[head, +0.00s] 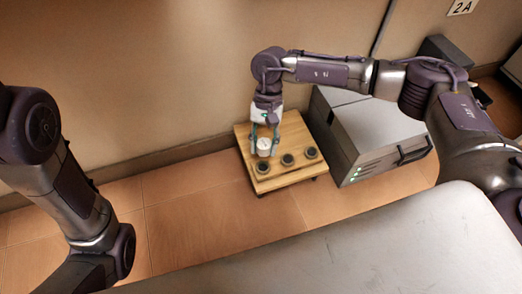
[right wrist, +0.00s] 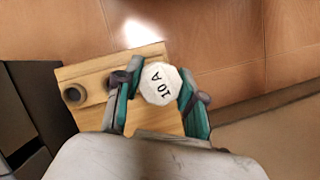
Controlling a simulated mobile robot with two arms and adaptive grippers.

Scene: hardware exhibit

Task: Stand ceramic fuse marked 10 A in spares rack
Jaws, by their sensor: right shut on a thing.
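My right gripper (head: 265,143) points down over a low wooden stand (head: 290,179). It is shut on a white ceramic fuse (head: 264,147), one finger on each side. In the right wrist view the fuse's pale, many-sided end (right wrist: 159,84) faces the camera and reads "10 A". Three dark round holders stand in a row along the front of the stand: left (head: 262,168), middle (head: 287,160) and right (head: 311,153). The fuse shows just behind and above the left holder in the head view; its lower end is hidden. My left gripper is out of view.
A grey metal cabinet (head: 365,140) with a black handle stands close to the right of the stand. The wall (head: 150,70) is behind. Tiled floor (head: 190,200) is clear to the left. A pale grey surface (head: 330,245) fills the lower foreground.

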